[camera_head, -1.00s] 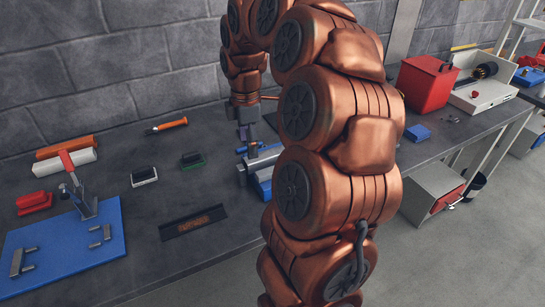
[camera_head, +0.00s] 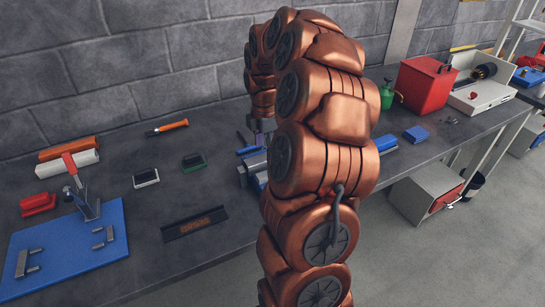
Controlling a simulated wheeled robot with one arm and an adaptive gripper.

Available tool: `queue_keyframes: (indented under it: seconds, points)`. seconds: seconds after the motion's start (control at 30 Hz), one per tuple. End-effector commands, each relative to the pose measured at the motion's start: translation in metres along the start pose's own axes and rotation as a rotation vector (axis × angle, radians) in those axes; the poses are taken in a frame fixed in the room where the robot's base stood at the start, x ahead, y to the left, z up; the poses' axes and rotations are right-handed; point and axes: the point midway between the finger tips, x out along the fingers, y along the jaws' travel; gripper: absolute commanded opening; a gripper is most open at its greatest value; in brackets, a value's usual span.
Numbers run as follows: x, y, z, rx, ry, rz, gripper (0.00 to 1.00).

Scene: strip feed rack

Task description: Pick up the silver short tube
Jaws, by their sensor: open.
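My gripper (camera_head: 258,138) is partly visible at the end of my copper-coloured arm, low over the back middle of the bench. It is open, with its fingers largely hidden behind the arm. A silver-grey piece (camera_head: 254,160) shows just below it, left of my arm, with blue parts beside and under it. I cannot tell whether this is the silver short tube or part of a fixture, because my arm covers much of it. I cannot see whether the gripper touches it.
A blue cylinder (camera_head: 385,142), green bottle (camera_head: 386,95) and red box (camera_head: 426,86) stand right of my arm.

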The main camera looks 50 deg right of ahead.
Motion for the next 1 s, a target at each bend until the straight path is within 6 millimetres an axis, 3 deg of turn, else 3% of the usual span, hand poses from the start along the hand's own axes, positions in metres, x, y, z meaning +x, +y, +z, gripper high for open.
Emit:
queue_keyframes:
  seconds: [0.2, 0.47, 1.0]
  points:
    - [0.024, 0.0, -0.001, 0.0, 0.001, -0.003, 0.71]
    - [0.028, 0.002, -0.001, 0.0, 0.0, 0.002, 0.7]
    - [0.028, 0.001, -0.001, 0.0, 0.0, 0.001, 0.14]
